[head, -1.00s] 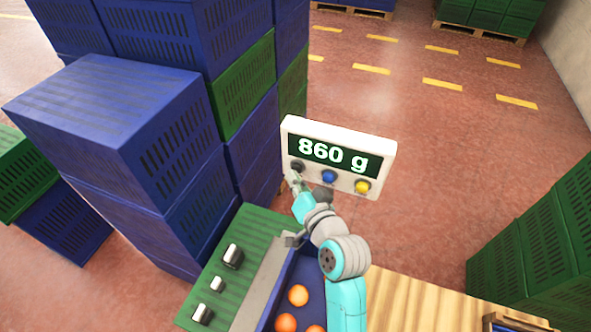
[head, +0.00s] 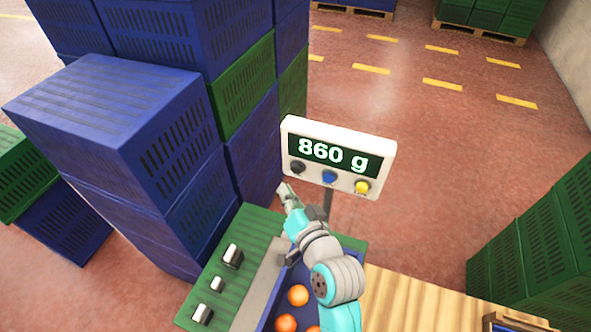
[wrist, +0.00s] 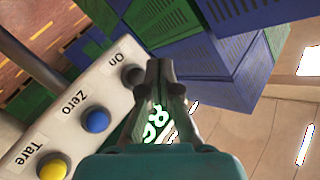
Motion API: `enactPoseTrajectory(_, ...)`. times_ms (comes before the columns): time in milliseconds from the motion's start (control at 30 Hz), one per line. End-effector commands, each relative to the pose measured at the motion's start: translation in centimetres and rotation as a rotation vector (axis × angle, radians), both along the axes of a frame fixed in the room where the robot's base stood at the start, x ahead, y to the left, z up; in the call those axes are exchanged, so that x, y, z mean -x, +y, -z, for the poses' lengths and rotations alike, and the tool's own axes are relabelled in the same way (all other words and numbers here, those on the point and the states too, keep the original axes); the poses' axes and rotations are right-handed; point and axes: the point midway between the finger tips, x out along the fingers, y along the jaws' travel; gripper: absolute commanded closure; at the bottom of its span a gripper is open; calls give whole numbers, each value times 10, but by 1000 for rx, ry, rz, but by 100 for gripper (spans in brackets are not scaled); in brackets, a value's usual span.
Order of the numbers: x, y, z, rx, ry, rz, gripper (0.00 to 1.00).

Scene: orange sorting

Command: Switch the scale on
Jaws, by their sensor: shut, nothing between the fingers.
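The scale's white panel (head: 340,158) stands upright with its display lit, reading "860 g". Below the display are a black button (head: 297,166), a blue button (head: 329,177) and a yellow button (head: 362,187). In the wrist view, the black button (wrist: 132,75) is labelled On, the blue one (wrist: 96,120) Zero and the yellow one (wrist: 53,167) Tare. My gripper (head: 284,188) is shut and empty, just below and left of the black button, apart from the panel in the head view. In the wrist view, the fingertips (wrist: 159,66) show beside the On button.
A blue crate with several oranges (head: 298,295) sits under my arm. A green crate surface (head: 232,285) with small metal weights (head: 233,256) is left of it. Tall stacks of blue and green crates (head: 165,150) stand close on the left. Open floor (head: 430,190) lies right of the panel.

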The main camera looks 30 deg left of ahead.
Motion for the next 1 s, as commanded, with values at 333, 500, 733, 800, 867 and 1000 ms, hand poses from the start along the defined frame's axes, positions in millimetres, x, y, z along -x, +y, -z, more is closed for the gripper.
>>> enactPoseTrajectory(333,20,-5,0,0,0,0,100)
enactPoseTrajectory(500,19,-5,0,0,0,0,100)
enactPoseTrajectory(733,19,-5,0,0,0,0,100)
enactPoseTrajectory(800,19,-5,0,0,0,0,100)
enactPoseTrajectory(867,19,-5,0,0,0,0,100)
enactPoseTrajectory(1000,19,-5,0,0,0,0,100)
